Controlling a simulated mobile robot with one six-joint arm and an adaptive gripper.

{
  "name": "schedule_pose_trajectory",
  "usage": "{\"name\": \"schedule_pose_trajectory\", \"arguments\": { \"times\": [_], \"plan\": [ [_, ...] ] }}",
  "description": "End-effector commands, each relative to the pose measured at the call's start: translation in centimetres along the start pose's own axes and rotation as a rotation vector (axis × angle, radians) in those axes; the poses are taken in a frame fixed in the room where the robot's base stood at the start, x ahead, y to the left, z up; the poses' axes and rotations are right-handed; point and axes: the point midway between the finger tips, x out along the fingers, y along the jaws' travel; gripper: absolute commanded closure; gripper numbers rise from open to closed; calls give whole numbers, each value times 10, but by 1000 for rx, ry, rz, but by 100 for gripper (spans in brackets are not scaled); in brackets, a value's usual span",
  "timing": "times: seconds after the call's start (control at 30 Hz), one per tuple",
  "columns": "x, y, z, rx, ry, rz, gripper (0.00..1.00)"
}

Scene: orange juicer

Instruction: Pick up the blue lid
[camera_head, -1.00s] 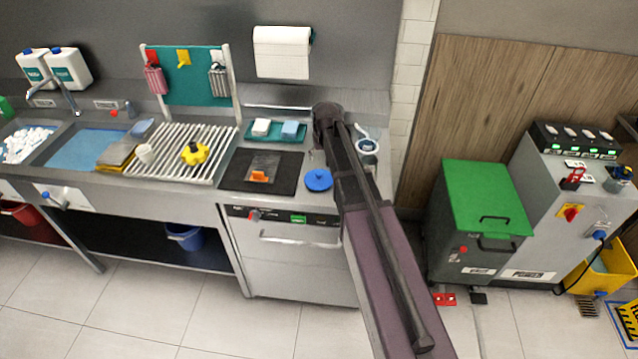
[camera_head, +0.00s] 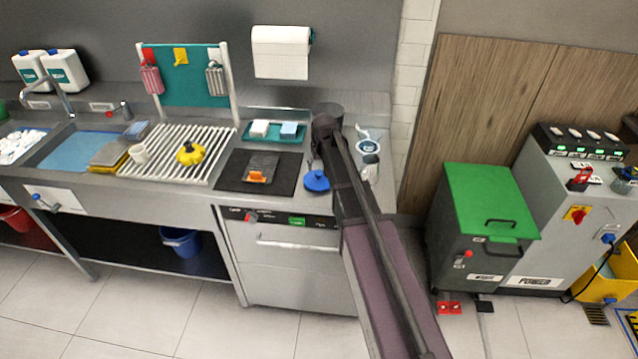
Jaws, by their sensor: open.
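The blue lid (camera_head: 317,182) is a round disc on the steel counter, just right of the black mat and close to the front edge. My arm comes up from the bottom of the picture and passes just right of the lid. A small dark part at the lid's far edge appears to be my gripper (camera_head: 314,166). It is open, with no object seen between its fingers. My arm hides most of it, and I cannot tell whether it touches the lid.
The black mat (camera_head: 232,178) holds a grey piece with an orange part (camera_head: 256,177). A teal tray (camera_head: 253,139) with two blocks sits behind. A white-and-dark container (camera_head: 370,166) stands right of my arm. A yellow juicer part (camera_head: 191,154) lies on the rack (camera_head: 219,142).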

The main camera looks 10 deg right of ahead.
Motion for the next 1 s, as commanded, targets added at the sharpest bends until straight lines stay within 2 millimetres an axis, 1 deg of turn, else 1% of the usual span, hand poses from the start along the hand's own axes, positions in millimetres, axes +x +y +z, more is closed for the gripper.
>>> {"name": "schedule_pose_trajectory", "arguments": {
  "times": [0.27, 0.47, 1.0],
  "plan": [
    [0, 0, 0, 0, 0, 0, 24],
    [5, 0, 0, -1, 0, 0, 24],
    [45, -1, 1, -1, 0, 0, 24]
  ]
}}
